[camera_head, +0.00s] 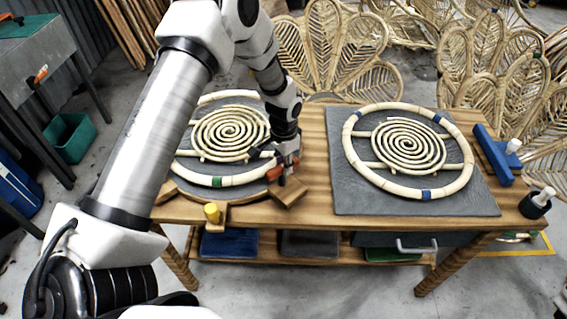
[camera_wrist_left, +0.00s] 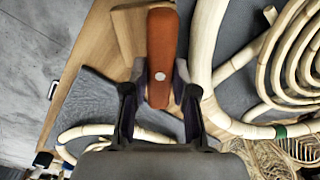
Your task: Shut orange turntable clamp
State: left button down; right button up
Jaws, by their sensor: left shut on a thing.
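The orange clamp (camera_head: 274,173) sits at the front right edge of the left turntable (camera_head: 160,192), by a wooden block (camera_head: 288,192). In the left wrist view the clamp's orange lever (camera_wrist_left: 163,45) runs upright in the picture, with a small pale round spot near its lower end. My left gripper (camera_head: 286,163) is at the clamp, its fingers on both sides of the lever. In the wrist view the gripper (camera_wrist_left: 160,75) is shut on the lever. My arm and gripper hide part of the turntable's right side. My right gripper is out of view.
A rattan ring with a spiral (camera_head: 228,132) lies on the turntable. A similar piece (camera_head: 408,147) lies on a grey mat (camera_head: 355,205) to the right. A blue tool (camera_head: 490,155) and a dark cup (camera_head: 534,206) are far right.

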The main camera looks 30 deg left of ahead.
pick_arm(q)
jog(key=m, duration=0.4)
jog(key=shift+s+d+f, duration=0.1)
jog(key=shift+s+f, duration=0.1)
jog(key=m, duration=0.4)
jog(key=shift+s+m, duration=0.1)
jog(key=shift+m, duration=0.3)
jog(key=m, duration=0.4)
jog(key=shift+s+b, duration=0.1)
jog(key=shift+b, duration=0.2)
jog(key=shift+m, duration=1.8)
jog(key=c, duration=1.2)
grip_release()
jog(key=shift+o, duration=1.4)
jog(key=shift+d, duration=0.2)
